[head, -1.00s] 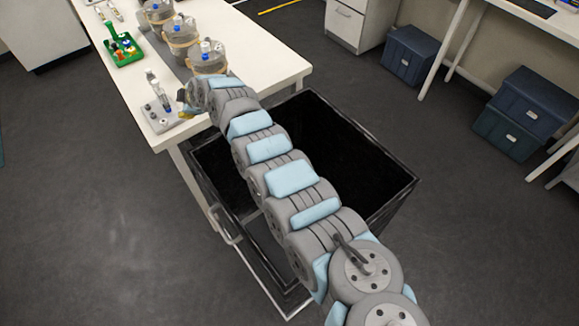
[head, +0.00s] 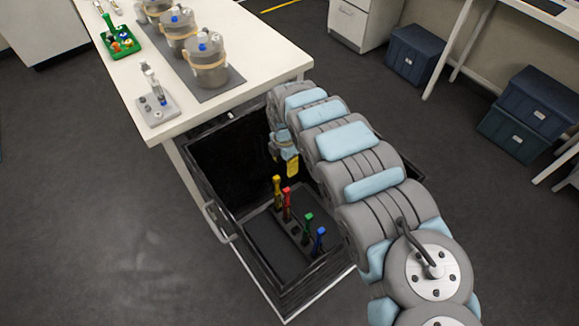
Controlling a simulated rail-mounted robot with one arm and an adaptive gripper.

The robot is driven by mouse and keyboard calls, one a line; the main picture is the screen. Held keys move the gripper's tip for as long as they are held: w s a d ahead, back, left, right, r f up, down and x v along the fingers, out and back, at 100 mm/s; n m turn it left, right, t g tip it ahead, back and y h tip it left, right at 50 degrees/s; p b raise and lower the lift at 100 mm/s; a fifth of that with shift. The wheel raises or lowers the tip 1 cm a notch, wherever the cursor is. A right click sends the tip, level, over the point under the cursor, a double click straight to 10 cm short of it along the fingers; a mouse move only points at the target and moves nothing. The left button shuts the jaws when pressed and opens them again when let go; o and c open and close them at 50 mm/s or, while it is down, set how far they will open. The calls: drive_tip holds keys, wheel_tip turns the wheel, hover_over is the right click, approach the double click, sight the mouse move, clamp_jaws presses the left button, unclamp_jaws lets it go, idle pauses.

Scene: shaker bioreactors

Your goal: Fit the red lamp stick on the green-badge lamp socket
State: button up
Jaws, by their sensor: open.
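The red lamp stick (head: 287,203) stands upright in a dark rack (head: 265,238) inside the black open bin, between a yellow stick (head: 277,190) and a green stick (head: 307,228). A blue stick (head: 319,240) stands at the rack's near right end. My gripper (head: 291,168), with yellow showing at its tip, is open. It hangs over the bin, above and beyond the red stick in the picture and apart from it. My arm partly covers the bin's right side. I cannot make out a green-badge lamp socket.
A grey holder (head: 158,108) with upright parts sits at the white table's (head: 128,82) near corner. Several lidded vessels (head: 208,62) stand on a dark mat, and a green tray (head: 122,42) lies behind. The black bin's rim (head: 232,218) surrounds the rack.

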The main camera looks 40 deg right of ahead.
sight(287, 189)
drive_tip(key=f+b, duration=0.3)
drive_tip(key=f, duration=0.6)
drive_tip(key=f+b, duration=0.4)
drive_tip(key=f, duration=0.4)
drive_tip(key=shift+s+f, duration=0.2)
drive_tip(key=shift+f, duration=0.2)
drive_tip(key=shift+d, duration=0.1)
clamp_jaws()
drive_tip(key=shift+r+p, duration=2.55)
idle(0.4)
drive_tip(key=shift+r+p, duration=1.3)
drive_tip(key=shift+r, duration=0.2)
